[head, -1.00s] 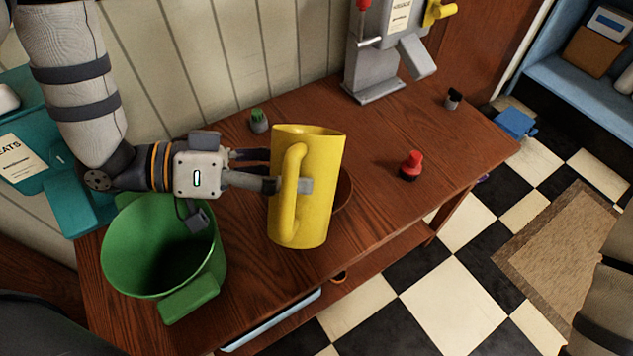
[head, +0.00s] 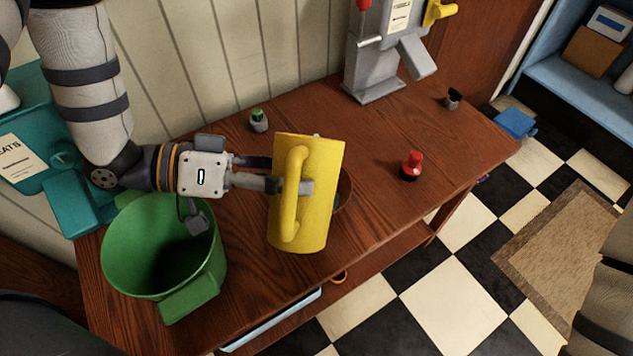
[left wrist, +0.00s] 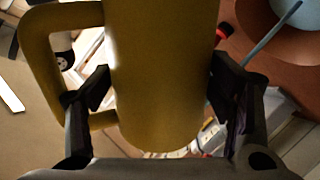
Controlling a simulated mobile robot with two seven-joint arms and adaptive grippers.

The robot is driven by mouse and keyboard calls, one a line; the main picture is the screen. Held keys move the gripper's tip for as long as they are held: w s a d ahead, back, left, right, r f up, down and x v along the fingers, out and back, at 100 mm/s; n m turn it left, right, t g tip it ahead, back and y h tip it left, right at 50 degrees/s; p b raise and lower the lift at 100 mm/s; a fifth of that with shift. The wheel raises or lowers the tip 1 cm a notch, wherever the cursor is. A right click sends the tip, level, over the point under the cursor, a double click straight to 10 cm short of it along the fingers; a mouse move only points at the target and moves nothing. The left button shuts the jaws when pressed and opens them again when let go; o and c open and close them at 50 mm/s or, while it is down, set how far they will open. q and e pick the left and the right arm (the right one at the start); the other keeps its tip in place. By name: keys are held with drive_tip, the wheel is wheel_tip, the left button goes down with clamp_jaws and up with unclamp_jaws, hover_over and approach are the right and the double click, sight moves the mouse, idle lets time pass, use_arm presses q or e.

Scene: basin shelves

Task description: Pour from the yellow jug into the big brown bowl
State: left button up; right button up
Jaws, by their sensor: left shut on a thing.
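The yellow jug (head: 312,200) is held above the wooden table, tilted so that its mouth is turned away from the head camera. My left gripper (head: 291,186) is shut around the jug's body, near its handle. In the left wrist view the jug (left wrist: 163,75) sits between the two fingers (left wrist: 163,88). A brown bowl (head: 346,190) stands on the table behind the jug; only its right edge shows. I cannot see the jug's contents or any stream. My right gripper is out of view.
A green bucket-like container (head: 150,235) stands left of the jug. A red-topped shaker (head: 411,166) is to the right and a green-topped one (head: 258,120) behind. A grey dispenser (head: 375,75) stands at the back. The table's right part is mostly clear.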

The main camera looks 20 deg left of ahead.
sight(299, 195)
use_arm(q)
drive_tip(key=shift+f+n+g, duration=0.1)
drive_tip(key=shift+n+g, duration=0.2)
drive_tip(key=shift+n, duration=0.1)
idle(1.9)
drive_tip(key=r+m+t, duration=0.1)
drive_tip(key=s+r+m+t, duration=0.1)
drive_tip(key=shift+d+r+m, duration=0.1)
drive_tip(key=shift+r+m, duration=0.1)
drive_tip(key=shift+m, duration=0.2)
drive_tip(key=shift+s+m+h, duration=0.1)
drive_tip(key=shift+m+h, duration=0.2)
drive_tip(key=s+r+m, duration=0.1)
drive_tip(key=s+r+m+t+h, duration=0.1)
drive_tip(key=m, duration=0.1)
drive_tip(key=shift+d+r, duration=0.15)
drive_tip(key=shift+r, duration=0.25)
drive_tip(key=shift+s+r+m+t, duration=0.2)
drive_tip(key=shift+r+m+t, duration=0.1)
drive_tip(key=shift+m, duration=0.7)
